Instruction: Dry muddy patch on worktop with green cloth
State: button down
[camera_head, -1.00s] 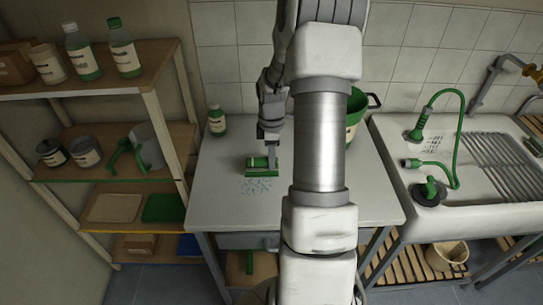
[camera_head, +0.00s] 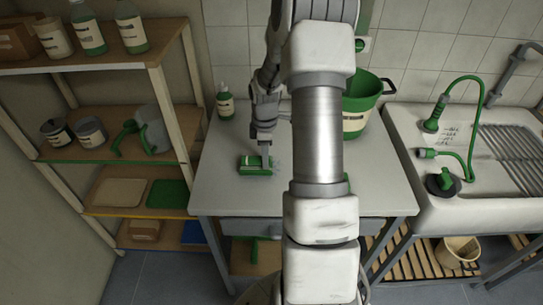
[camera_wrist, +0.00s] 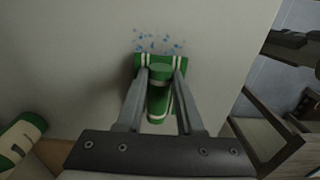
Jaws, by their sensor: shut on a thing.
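The green cloth (camera_head: 256,171) is a compact green bundle with white stripes, lying on the pale worktop (camera_head: 225,190) left of my forearm. My gripper (camera_head: 264,156) points down, shut on it. In the wrist view, my two fingers (camera_wrist: 161,72) flank a raised green part of the cloth (camera_wrist: 158,105). The patch shows as blue specks (camera_wrist: 158,42) rather than brown mud, just beyond the cloth's far edge in the wrist view. In the head view only faint specks show right of the cloth. Any part of the patch under the cloth is hidden.
A green bucket (camera_head: 357,118) stands at the back right, partly behind my arm. Shelves (camera_head: 112,165) are left; a sink (camera_head: 470,150) is right. The worktop's front left is clear.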

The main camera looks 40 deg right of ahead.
dwell(0.5)
jog(key=shift+s+d, duration=0.65)
jog(key=shift+d, duration=0.2)
jog(key=shift+f, duration=0.65)
dwell(0.8)
jog(key=shift+s, duration=0.1)
jog(key=shift+s+d, duration=0.6)
jog(key=shift+d, duration=0.3)
